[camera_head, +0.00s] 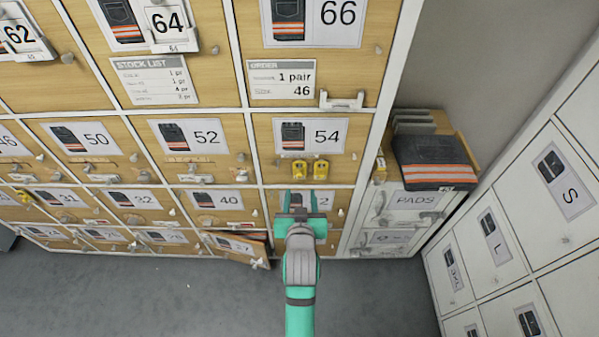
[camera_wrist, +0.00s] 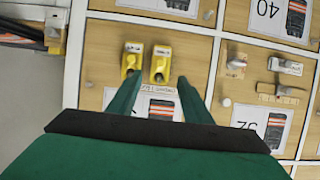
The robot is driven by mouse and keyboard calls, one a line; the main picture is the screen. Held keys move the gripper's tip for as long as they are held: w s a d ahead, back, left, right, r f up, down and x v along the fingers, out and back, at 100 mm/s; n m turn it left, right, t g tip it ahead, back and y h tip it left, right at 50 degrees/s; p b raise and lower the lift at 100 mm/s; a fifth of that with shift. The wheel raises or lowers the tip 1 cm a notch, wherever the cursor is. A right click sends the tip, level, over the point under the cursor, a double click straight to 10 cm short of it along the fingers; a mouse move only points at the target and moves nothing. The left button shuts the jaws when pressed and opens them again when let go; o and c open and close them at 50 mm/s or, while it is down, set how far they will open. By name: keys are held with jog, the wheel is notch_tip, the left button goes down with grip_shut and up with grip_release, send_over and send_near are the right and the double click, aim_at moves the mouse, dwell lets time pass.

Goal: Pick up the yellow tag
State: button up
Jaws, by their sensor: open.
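Two yellow tags sit side by side low on the wooden door 54 (camera_head: 340,135), under its label: a left one (camera_head: 299,169) and a right one (camera_head: 320,171). Both also show in the wrist view, which looks turned upside down, as a left tag (camera_wrist: 131,62) and a right tag (camera_wrist: 160,66). My gripper (camera_head: 303,197) is open and empty, just below the tags in the head view. In the wrist view its fingers (camera_wrist: 155,82) point toward the tags, which appear just beyond the fingertips. I cannot tell the exact distance. Nothing is held.
A small yellowish item (camera_head: 380,170) stands at the edge of the shelf with dark folded workwear (camera_head: 435,162), right of door 54. A compartment door (camera_head: 238,247) at lower left stands ajar. White lockers (camera_head: 530,220) line the right. Grey floor (camera_head: 160,300) lies open.

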aim_at(299, 177)
jog(key=shift+x, duration=5.7)
jog(key=shift+a, duration=0.15)
jog(key=c, duration=0.8)
